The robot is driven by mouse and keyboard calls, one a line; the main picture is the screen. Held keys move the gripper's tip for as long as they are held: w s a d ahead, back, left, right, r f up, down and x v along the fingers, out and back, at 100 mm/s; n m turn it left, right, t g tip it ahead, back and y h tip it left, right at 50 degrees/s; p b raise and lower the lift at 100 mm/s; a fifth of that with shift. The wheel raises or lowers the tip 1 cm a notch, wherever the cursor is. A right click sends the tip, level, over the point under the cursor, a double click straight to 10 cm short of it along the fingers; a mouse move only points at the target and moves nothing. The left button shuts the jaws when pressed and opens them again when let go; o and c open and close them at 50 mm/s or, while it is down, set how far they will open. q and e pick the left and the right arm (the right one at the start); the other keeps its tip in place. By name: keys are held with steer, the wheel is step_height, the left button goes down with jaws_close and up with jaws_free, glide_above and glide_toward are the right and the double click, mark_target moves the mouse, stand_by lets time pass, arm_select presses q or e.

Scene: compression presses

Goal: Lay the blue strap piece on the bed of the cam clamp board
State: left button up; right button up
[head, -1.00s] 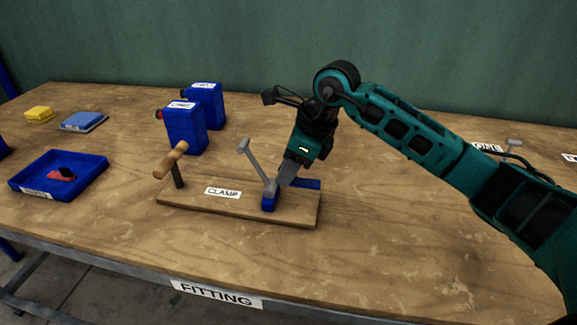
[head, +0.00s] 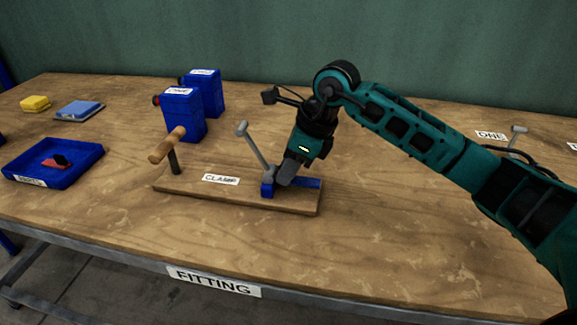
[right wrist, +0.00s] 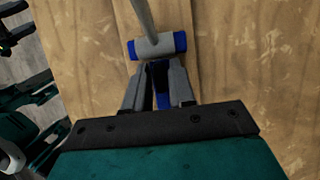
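The cam clamp board (head: 235,190) lies on the table, marked CLAMP. Its grey cam lever (head: 254,148) is raised and tilted, above blue cheeks (head: 267,189). The grey cam (right wrist: 158,46) shows at the upper middle of the right wrist view. My right gripper (head: 285,180) points down at the board's right end, just right of the cam. Its fingers (right wrist: 160,88) are closed around the blue strap piece (head: 308,182), which also shows between them (right wrist: 161,72). The strap is at or just above the board; contact is unclear. My left gripper is not identifiable.
A wooden-handled post (head: 172,155) stands at the board's left end. Behind it are two blue containers (head: 183,115) (head: 205,90). A blue tray (head: 40,176) holding a red and black item, a blue block (head: 80,110) and a yellow block (head: 35,103) are left. The front right table is clear.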

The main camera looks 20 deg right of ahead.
steer(key=o, duration=0.5)
steer(key=shift+o, duration=0.2)
steer(key=shift+r, duration=0.1)
steer(key=p+v, duration=0.1)
steer(key=v, duration=1.1)
steer(key=shift+d+r, duration=0.15)
steer(key=shift+r, duration=0.15)
